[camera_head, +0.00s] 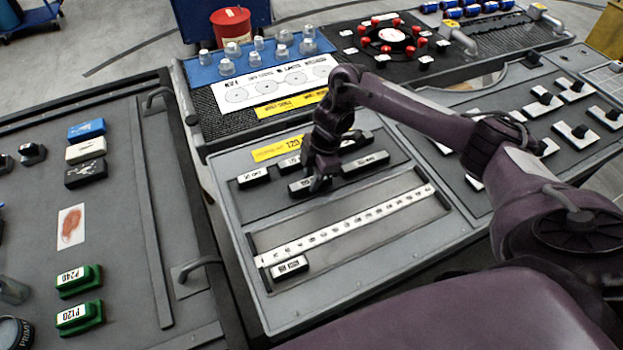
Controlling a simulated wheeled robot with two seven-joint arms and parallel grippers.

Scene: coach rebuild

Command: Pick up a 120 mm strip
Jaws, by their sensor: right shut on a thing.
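Several short black strips with white labels lie on the grey panel in the middle, below a yellow sign (277,149). One strip (252,178) is at the left, one (366,164) at the right, and another (287,163) behind. My right gripper (318,184) points down and is shut on a black strip (301,188) in the front row. Its label is too small to read, and the gripper hides part of it. I cannot tell whether it is lifted. My left gripper is not in view.
A recessed tray with a white ruler (345,222) lies in front, with one labelled strip (289,267) at its left end. A left bench (120,240) holds green P240 and P120 blocks.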

